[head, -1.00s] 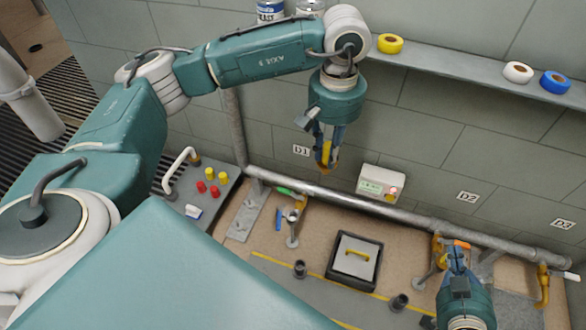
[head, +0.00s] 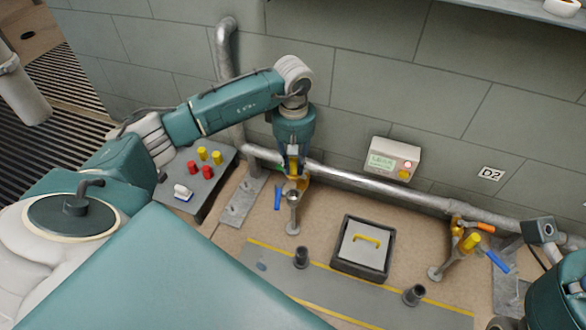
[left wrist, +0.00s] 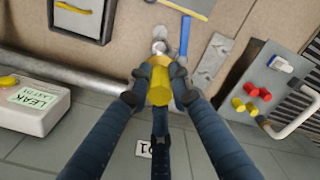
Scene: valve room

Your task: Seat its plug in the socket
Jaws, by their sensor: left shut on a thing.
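My left gripper (head: 292,174) points down over a grey pipe stand by the wall. Its fingertips (left wrist: 158,82) are shut on a yellow plug-like piece (left wrist: 159,84), which also shows beside the fingers in the head view (head: 303,180). Right below it is the round, pale top of the stand (head: 293,196), likely the socket; a round grey fitting (left wrist: 160,47) shows just past the yellow piece in the left wrist view. I cannot tell whether the piece touches or sits in it. My right gripper (head: 577,287) is partly cut off at the right edge; its fingers are unclear.
A metal pipe (head: 350,181) runs along the wall behind the stand. A leak box (head: 393,161) hangs above it. A blue handle (head: 278,197) is close left of the stand.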

